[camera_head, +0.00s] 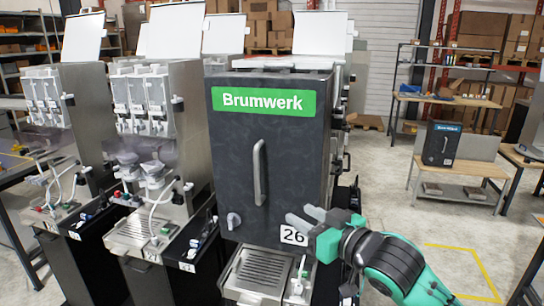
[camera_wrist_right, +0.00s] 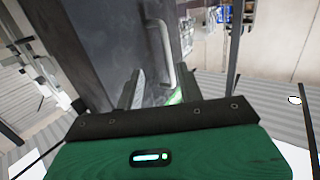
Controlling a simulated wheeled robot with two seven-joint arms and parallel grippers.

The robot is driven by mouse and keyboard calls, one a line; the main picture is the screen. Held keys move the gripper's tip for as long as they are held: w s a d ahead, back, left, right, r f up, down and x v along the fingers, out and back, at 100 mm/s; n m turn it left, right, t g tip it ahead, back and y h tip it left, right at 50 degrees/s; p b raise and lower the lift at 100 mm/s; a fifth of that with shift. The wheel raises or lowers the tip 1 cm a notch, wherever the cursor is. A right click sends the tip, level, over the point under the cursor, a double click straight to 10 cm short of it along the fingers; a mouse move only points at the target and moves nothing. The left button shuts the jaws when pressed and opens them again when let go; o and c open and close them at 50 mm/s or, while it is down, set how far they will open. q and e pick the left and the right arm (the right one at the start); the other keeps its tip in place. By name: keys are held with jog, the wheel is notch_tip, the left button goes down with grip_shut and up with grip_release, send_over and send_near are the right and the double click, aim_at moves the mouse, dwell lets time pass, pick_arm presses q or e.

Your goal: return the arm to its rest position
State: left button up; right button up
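My right gripper (camera_head: 301,216) is in front of the lower right part of a dark dispenser door (camera_head: 290,135) with a green Brumwerk label (camera_head: 264,102). Its two fingers are apart and nothing is between them in the head view. The door looks shut. Its vertical metal handle (camera_head: 260,172) is up and left of the fingertips, apart from them. In the right wrist view, the spread fingers (camera_wrist_right: 160,92) point toward the dark door and its handle (camera_wrist_right: 158,45). My left gripper is not in view.
Other dispensers (camera_head: 160,120) stand in a row at left. Open floor lies at right, with a bench (camera_head: 462,165) holding a small Brumwerk box (camera_head: 440,145).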

jog(key=s+d+f+m+g+h, duration=0.1)
jog(key=s+d+f+g+h, duration=0.15)
jog(key=s+f, duration=0.55)
jog(key=s+d+f+m+g+h, duration=0.2)
jog(key=s+d+f+h, duration=0.15)
jog(key=f, duration=0.85)
jog(key=s+d+f+m+g+h, duration=0.1)
jog(key=s+d+f+g+h, duration=0.15)
jog(key=s+f, duration=0.55)
jog(key=s+d+f+m+g+h, duration=0.15)
jog(key=s+d+f+g, duration=0.3)
jog(key=s+f, duration=0.6)
notch_tip(320, 180, down, 30)
jog(key=s, duration=0.1)
jog(key=s+d+f, duration=0.2)
jog(key=s+f, duration=0.7)
jog(key=s+d+f+g, duration=0.1)
jog(key=s+d+f, duration=0.1)
jog(key=s+f, duration=0.8)
jog(key=shift+s+f+n, duration=0.2)
jog(key=shift+n, duration=0.15)
jog(key=shift+a+g, duration=0.1)
jog(key=shift+g, duration=0.15)
